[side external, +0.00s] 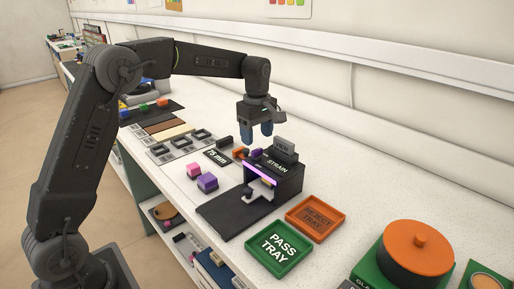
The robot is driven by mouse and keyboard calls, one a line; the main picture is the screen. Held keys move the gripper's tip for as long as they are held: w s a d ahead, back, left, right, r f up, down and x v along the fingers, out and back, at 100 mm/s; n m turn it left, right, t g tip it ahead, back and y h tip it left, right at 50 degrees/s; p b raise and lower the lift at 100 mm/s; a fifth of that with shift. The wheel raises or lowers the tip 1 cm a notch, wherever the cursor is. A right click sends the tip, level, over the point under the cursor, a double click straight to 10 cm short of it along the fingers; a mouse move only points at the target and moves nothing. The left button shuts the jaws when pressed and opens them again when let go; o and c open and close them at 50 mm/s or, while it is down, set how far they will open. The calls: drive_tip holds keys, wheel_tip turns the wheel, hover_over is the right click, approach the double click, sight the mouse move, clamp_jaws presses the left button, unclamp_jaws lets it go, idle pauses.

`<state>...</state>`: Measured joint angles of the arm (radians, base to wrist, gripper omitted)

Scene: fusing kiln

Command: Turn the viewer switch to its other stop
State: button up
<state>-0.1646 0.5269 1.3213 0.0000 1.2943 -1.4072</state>
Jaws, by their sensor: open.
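The strain viewer (290,183) is a black box marked STRAIN on the worktop, with a purple lit strip (261,174) along its front opening. A small dark knob (247,190) shows at its front left; I cannot tell whether this is the switch or which stop the switch is at. My gripper (258,134) points down above and behind the viewer's left end. Its two blue fingertips are apart, with nothing seen between them. Small orange and dark pieces (240,152) lie below the fingers, partly hard to make out.
A grey labelled block (285,149) stands up at the viewer's back. Purple and pink cubes (207,182) sit to the left. A green pass tray (279,249) and an orange reject tray (316,217) lie to the right, near an orange-lidded round pot (416,250).

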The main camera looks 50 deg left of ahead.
sight(257, 149)
drive_tip(key=shift+f, duration=2.35)
drive_tip(key=c, duration=0.9)
